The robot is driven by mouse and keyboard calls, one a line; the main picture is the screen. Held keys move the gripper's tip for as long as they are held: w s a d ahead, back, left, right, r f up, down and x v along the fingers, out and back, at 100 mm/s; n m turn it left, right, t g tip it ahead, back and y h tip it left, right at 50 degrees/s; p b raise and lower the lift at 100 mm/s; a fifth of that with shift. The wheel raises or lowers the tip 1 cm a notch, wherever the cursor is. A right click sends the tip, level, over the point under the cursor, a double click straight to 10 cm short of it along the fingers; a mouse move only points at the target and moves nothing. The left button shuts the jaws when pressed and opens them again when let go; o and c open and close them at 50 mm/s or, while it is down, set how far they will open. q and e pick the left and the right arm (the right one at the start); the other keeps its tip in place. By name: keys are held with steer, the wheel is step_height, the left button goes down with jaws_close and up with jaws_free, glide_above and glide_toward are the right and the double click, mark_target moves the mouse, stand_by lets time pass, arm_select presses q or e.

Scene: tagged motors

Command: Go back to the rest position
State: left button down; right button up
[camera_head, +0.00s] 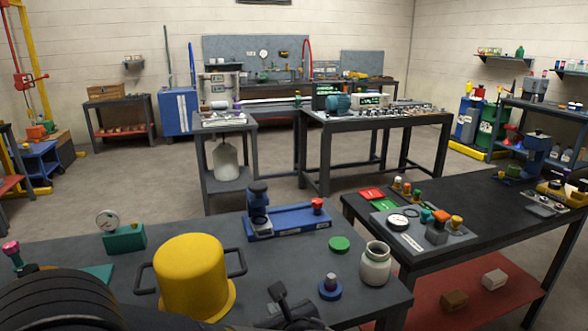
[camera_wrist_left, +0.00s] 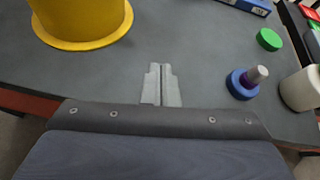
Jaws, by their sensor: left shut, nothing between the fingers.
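My left gripper (camera_head: 277,292) is at the near edge of the front table (camera_head: 305,262), seen as a dark shape in the head view. In the left wrist view its two grey fingers (camera_wrist_left: 161,84) are together with nothing between them. It is between a yellow pot-like motor housing (camera_head: 190,272) and a small blue round part with a grey stem (camera_head: 330,288), apart from both. The housing also shows in the left wrist view (camera_wrist_left: 80,20), as does the blue part (camera_wrist_left: 242,84). My right gripper is not in view.
A white jar (camera_head: 375,264), a green disc (camera_head: 340,244) and a blue fixture (camera_head: 288,220) stand on the front table. A green block with a gauge (camera_head: 124,237) is at the left. A dark table with a grey panel (camera_head: 425,233) stands at the right.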

arm_select(q)
steer(key=s+a+r+n+g+h+p, duration=0.1)
steer(key=s+a+r+n+g+p, duration=0.15)
steer(key=s+a+n+g, duration=0.4)
steer(key=s+a+r+n+g+p, duration=0.1)
steer(key=s+a+n+p, duration=0.25)
steer(key=a+n, duration=0.6)
steer(key=s+r+n+t+h+p, duration=0.1)
steer(key=s+r+n+h+p, duration=0.3)
steer(key=s+n, duration=1)
step_height(320, 180, up, 3)
steer(key=a+n+h, duration=0.1)
steer(key=n+h, duration=0.1)
steer(key=h, duration=0.1)
steer(key=shift+p, duration=0.3)
